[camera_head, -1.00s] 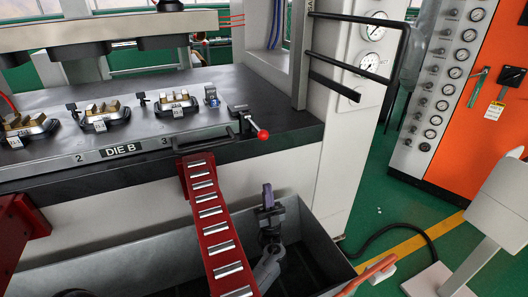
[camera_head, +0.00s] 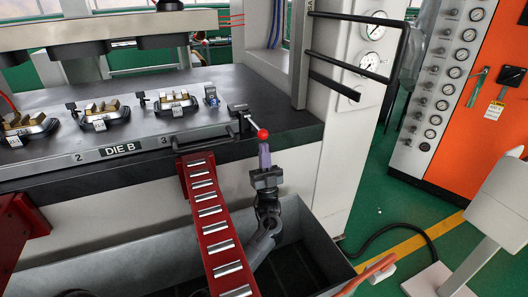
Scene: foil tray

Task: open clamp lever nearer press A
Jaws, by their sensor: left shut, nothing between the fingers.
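No press A label is readable in view. My right gripper is not in view.
A red roller conveyor (camera_head: 207,205) slopes down from the table edge, just left of my left arm. A grey bin (camera_head: 318,235) stands below. A black handle (camera_head: 203,138) runs along the die's front. A white column with gauges (camera_head: 372,28) stands to the right.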

